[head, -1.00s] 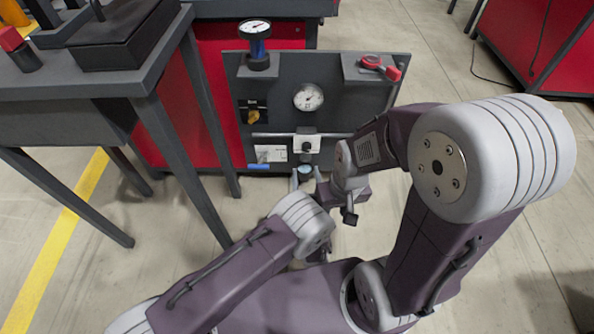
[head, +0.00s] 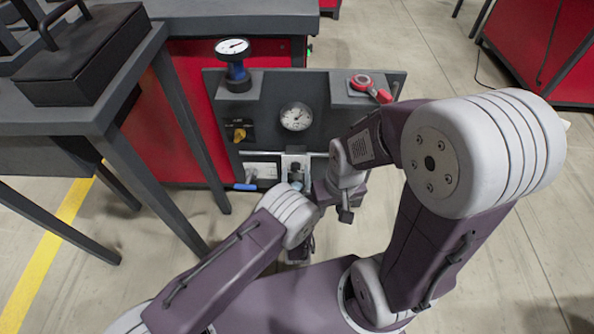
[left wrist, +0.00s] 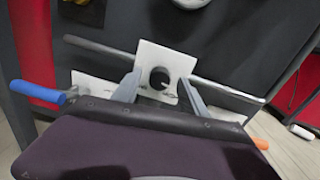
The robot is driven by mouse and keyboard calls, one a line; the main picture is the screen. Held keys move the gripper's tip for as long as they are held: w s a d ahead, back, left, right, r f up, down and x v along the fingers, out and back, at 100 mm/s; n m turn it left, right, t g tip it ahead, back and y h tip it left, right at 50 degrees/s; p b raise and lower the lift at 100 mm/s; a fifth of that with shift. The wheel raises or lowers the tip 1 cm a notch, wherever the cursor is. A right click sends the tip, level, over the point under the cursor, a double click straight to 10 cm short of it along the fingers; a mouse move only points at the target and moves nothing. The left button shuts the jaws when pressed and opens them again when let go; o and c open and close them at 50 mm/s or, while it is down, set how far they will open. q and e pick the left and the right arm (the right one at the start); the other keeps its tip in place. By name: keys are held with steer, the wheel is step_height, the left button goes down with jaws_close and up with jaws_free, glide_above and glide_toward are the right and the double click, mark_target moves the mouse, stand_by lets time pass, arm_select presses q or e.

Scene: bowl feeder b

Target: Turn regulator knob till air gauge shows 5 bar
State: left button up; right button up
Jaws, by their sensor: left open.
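A dark round knob on a white plate (head: 287,162) sits low in the middle of the panel. It also shows in the left wrist view, where the knob (left wrist: 159,78) faces me. A round white air gauge (head: 296,117) is on the panel above it; its reading is too small to tell. My left gripper (head: 296,185) is just in front of the plate. In the left wrist view its open fingers (left wrist: 161,84) appear on either side of the knob; I cannot tell whether they touch.
A blue-bodied dial gauge (head: 233,48) stands on the panel's upper left, a yellow knob (head: 239,134) below it, a red lever (head: 370,88) at upper right. A metal bar (left wrist: 98,47) crosses behind the plate. A blue handle (left wrist: 37,92) is at left. A dark table (head: 60,123) stands left.

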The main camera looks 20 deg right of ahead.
arm_select(q)
jaws_close()
steer(key=shift+r+n+p, duration=0.15)
steer(key=shift+n+p, duration=0.7)
steer(key=shift+n, duration=0.35)
steer(key=n+p, duration=0.1)
steer(key=n, duration=0.1)
steer(key=shift+n, duration=0.3)
steer(key=n+p, duration=0.2)
steer(key=n, duration=0.2)
steer(key=shift+g+p, duration=0.3)
steer(key=shift+a+n+h+p, duration=0.1)
steer(key=shift+n+h+p, duration=0.3)
steer(key=shift+n, duration=0.7)
steer(key=shift+f, duration=0.2)
